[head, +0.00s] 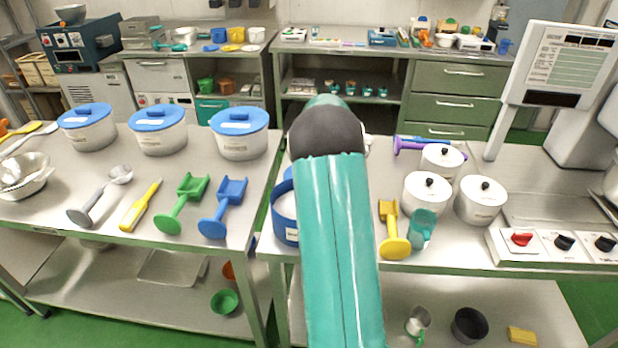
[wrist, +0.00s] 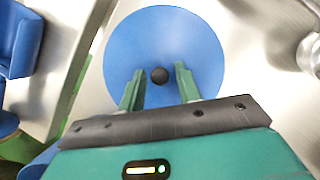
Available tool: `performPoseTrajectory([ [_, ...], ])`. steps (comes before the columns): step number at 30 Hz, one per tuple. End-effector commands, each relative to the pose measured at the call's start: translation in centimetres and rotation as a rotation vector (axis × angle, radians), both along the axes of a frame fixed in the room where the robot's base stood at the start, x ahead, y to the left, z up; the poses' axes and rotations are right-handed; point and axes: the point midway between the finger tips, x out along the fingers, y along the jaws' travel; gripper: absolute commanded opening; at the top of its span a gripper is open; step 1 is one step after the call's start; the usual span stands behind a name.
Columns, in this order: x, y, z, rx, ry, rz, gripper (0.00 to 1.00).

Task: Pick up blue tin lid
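The blue tin lid (wrist: 165,35) is a round blue disc with a black knob (wrist: 160,75) at its centre, seen from above in the wrist view. My gripper (wrist: 158,69) is open over the lid, with one green finger on each side of the knob. The fingers look apart from the knob; I cannot tell their height above the lid. In the head view my arm hides the gripper and the lid. A blue-sided container (head: 284,222) shows partly at the left of my arm.
Several white tubs with blue lids (head: 240,121) stand on the left table, with scoops in front. White lidded pots (head: 481,203), a yellow scoop (head: 394,230) and a teal scoop (head: 422,228) are right of my arm. A narrow gap separates the two tables.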

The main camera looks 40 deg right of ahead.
Motion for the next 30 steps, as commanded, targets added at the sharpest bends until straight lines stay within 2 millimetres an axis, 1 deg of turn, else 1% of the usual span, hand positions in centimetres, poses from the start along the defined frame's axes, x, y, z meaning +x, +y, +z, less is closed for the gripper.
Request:
performPoseTrajectory([
  [1, 0.0, 0.0, 0.0, 0.0, 0.0, 0.0, 0.23],
  [4, 0.0, 0.0, 0.0, 0.0, 0.0, 0.0, 0.04],
  [5, 0.0, 0.0, 0.0, 0.0, 0.0, 0.0, 0.0],
  [14, 0.0, 0.0, 0.3, -0.001, -0.001, 0.001, 0.0],
  [17, 0.1, 0.0, 1.3, -0.003, -0.002, 0.001, 0.0],
  [20, 0.1, 0.0, 3.0, -0.004, -0.004, 0.003, 0.0],
  [27, 0.1, 0.0, 7.9, -0.003, -0.003, 0.001, 0.0],
  [30, 0.0, 0.0, 9.2, -0.002, -0.002, 0.002, 0.0],
])
